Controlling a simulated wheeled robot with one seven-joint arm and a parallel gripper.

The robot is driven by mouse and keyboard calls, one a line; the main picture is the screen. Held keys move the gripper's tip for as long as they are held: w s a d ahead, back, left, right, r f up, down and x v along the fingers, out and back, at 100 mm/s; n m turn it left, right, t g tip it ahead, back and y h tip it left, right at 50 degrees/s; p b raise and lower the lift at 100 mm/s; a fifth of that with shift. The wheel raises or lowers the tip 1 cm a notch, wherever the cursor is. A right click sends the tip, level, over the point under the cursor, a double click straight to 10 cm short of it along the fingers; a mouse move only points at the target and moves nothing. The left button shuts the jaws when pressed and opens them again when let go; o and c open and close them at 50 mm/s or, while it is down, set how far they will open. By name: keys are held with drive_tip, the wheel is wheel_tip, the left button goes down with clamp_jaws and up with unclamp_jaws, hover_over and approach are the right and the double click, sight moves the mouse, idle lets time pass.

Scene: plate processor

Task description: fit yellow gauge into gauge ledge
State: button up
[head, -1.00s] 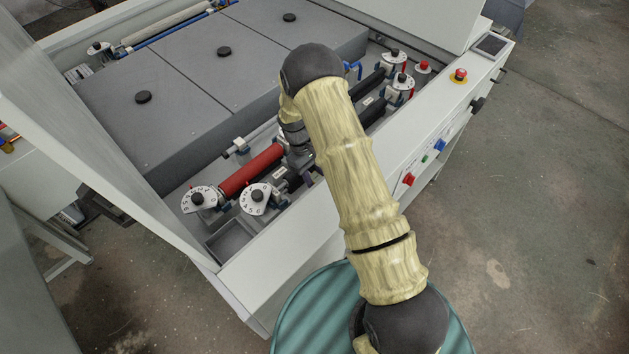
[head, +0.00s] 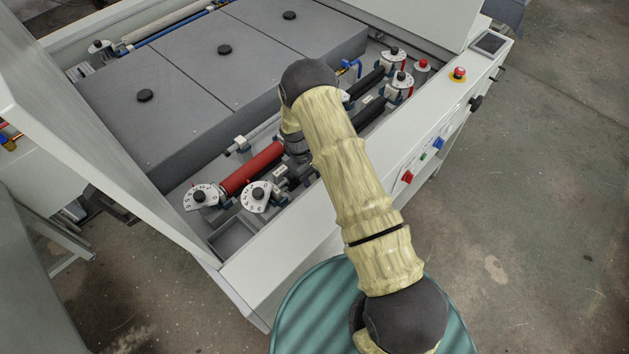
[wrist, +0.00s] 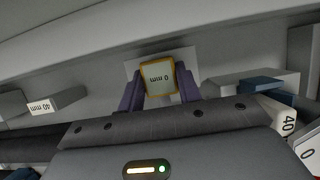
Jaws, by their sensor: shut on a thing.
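The yellow gauge (wrist: 159,77) is a small yellow-rimmed block with a pale face and upside-down "0 mm" lettering in the wrist view. My gripper (wrist: 160,88) has its two purple fingers shut on it, one at each side. A pale rectangular surface shows behind the gauge; I cannot tell whether this is the gauge ledge or whether the gauge touches it. In the head view my arm hides the gauge, and my gripper is low over the front trough of the machine, just right of the red roller (head: 252,168).
Grey blocks with "40 mm" labels stand left (wrist: 42,105) and right (wrist: 288,122) in the wrist view. Two white dials (head: 201,195) (head: 259,195) sit at the near left. Grey covers (head: 160,120) lie behind the trough, and a white front panel (head: 290,245) edges it.

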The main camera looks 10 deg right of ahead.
drive_tip(key=shift+f, duration=0.3)
drive_tip(key=o, duration=1)
drive_tip(key=shift+r, duration=0.5)
drive_tip(key=shift+w+a+r+b, duration=0.1)
drive_tip(key=shift+w+r+b, duration=0.1)
drive_tip(key=shift+b, duration=0.15)
drive_tip(key=b+v, duration=0.4)
drive_tip(key=v, duration=0.7)
drive_tip(key=shift+r+b, duration=0.1)
drive_tip(key=shift+b, duration=0.3)
